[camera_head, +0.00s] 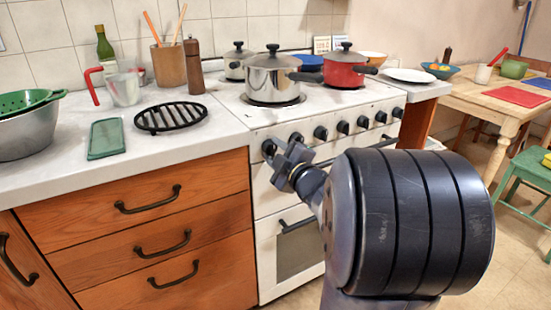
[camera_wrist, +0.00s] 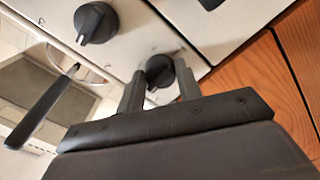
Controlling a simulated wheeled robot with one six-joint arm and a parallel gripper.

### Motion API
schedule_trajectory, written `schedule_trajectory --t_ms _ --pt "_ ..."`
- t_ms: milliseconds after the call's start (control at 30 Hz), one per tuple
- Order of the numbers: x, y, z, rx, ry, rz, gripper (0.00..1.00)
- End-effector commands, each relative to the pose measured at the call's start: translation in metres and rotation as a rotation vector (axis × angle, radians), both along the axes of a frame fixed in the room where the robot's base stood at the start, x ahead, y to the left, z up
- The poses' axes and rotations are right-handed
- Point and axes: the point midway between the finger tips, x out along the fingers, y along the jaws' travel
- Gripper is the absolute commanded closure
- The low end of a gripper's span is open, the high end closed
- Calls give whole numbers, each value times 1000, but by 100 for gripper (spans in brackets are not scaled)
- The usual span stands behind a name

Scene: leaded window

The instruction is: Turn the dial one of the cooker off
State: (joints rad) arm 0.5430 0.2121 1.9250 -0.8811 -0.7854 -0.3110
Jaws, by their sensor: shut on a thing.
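The white cooker (camera_head: 290,225) stands mid-frame in the head view, with a row of black dials along its front panel. My gripper (camera_head: 279,157) is at the leftmost dial (camera_head: 268,146), partly covering it. In the wrist view, my gripper (camera_wrist: 158,80) has one finger on each side of that black dial (camera_wrist: 160,69), shut on it. The neighbouring dial (camera_wrist: 96,22) shows to the upper left, apart from the fingers. Small marks are printed by the dials, too small to read surely.
A steel pot (camera_head: 273,80) and a red pot (camera_head: 345,70) stand on the hob. The oven handle (camera_wrist: 42,110) juts out below the panel. Wooden drawers (camera_head: 160,235) adjoin the cooker on the left. A wooden table (camera_head: 490,100) and green stool (camera_head: 530,170) stand right.

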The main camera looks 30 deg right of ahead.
Motion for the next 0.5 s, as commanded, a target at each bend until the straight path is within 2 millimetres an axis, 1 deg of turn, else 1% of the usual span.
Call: schedule_trajectory --t_ms 200,500 --pt "0 0 -1 -39 0 0 90" --pt "0 0 -1 -45 0 1 89"
